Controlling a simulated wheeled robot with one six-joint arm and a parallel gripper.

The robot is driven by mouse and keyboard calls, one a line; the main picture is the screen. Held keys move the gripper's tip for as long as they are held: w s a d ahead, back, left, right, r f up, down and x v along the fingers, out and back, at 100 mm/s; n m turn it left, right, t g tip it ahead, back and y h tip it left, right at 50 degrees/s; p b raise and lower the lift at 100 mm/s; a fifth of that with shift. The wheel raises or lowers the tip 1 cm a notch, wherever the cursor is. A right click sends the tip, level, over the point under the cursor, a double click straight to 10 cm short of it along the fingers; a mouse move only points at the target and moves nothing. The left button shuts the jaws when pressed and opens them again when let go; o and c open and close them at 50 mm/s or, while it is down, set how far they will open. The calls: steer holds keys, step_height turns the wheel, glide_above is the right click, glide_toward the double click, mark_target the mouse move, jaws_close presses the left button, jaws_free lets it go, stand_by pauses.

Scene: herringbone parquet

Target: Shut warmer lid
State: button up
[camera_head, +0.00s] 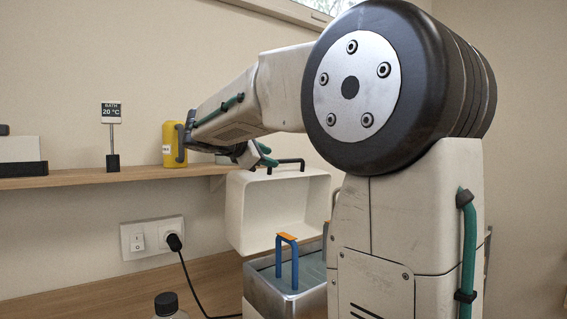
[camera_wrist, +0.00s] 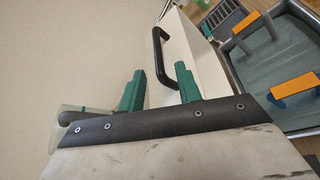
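The warmer (camera_head: 285,290) is an open metal bath, with its white lid (camera_head: 277,212) raised upright at its back edge. A black handle (camera_head: 285,162) sits on the lid's upper edge. In the wrist view the handle (camera_wrist: 158,58) stands out from the white lid (camera_wrist: 192,48). My gripper (camera_head: 262,154) is at the lid's upper left, close to the handle. In the wrist view the green fingertips (camera_wrist: 160,84) are apart, with the handle's near end between or just beyond them. Nothing is clearly gripped. Contact with the handle cannot be told.
Blue carriers with orange tops (camera_head: 287,238) stand in the bath; orange grips (camera_wrist: 295,86) also show in the wrist view. A shelf (camera_head: 80,179) behind holds a yellow container (camera_head: 172,145) and a temperature sign (camera_head: 111,112). A black-capped bottle (camera_head: 167,304) stands left of the bath, near a power cord.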

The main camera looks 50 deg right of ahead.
mark_target(280, 160)
steer(key=x, duration=0.7)
steer(key=shift+d, duration=0.4)
jaws_close()
